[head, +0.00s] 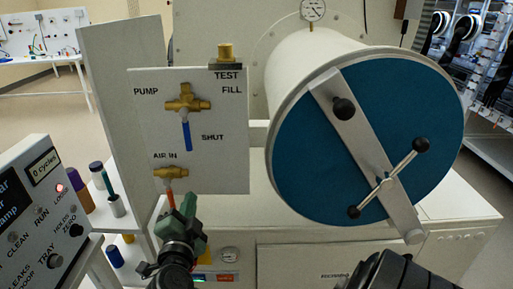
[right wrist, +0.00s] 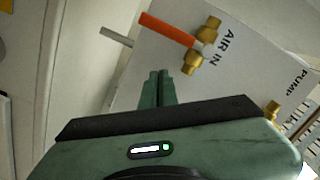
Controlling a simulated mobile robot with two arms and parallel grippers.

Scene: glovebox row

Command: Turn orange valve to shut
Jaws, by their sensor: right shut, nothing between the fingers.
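The orange valve is the AIR IN valve low on the white panel. Its brass body (head: 170,172) has an orange handle (head: 170,199) hanging roughly straight down. In the right wrist view the orange handle (right wrist: 165,30) points left and slightly up from the brass body (right wrist: 203,47). My right gripper (head: 186,200) is just right of the handle in the head view and partly overlaps its lower end. In the right wrist view its green fingers (right wrist: 158,76) are together and empty, with a visible gap to the handle. My left gripper is not in view.
A brass valve with a blue handle (head: 186,134), pointing down near SHUT, sits above on the same panel (head: 225,165). A large chamber with a blue round door (head: 310,160) and clamp bar stands right. A control box (head: 35,215) and several bottles are left.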

